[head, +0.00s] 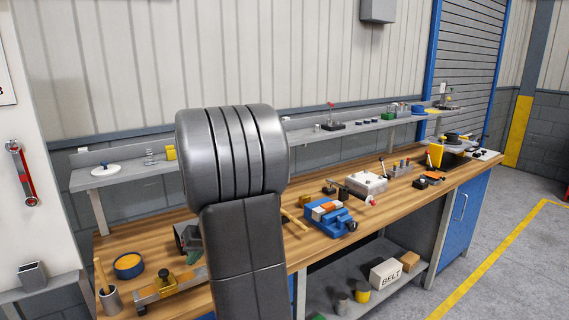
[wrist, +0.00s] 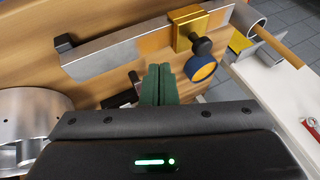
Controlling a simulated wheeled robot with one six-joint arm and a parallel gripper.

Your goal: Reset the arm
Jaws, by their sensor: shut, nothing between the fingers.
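My arm's grey links stand upright in the middle of the head view and hide part of the workbench (head: 170,252). My gripper (wrist: 159,70) shows in the wrist view as two dark green fingers side by side, touching, with nothing between them. It points at the bench top, close to a long metal bar (wrist: 120,57) with a brass block and a black knob on it.
A blue vise (head: 333,222) stands on the bench right of my arm. A round orange-filled tub (head: 129,266) and a cup with a wooden handle (head: 111,300) stand at the left. A raised shelf (head: 130,178) runs along the back. The floor at the right is clear.

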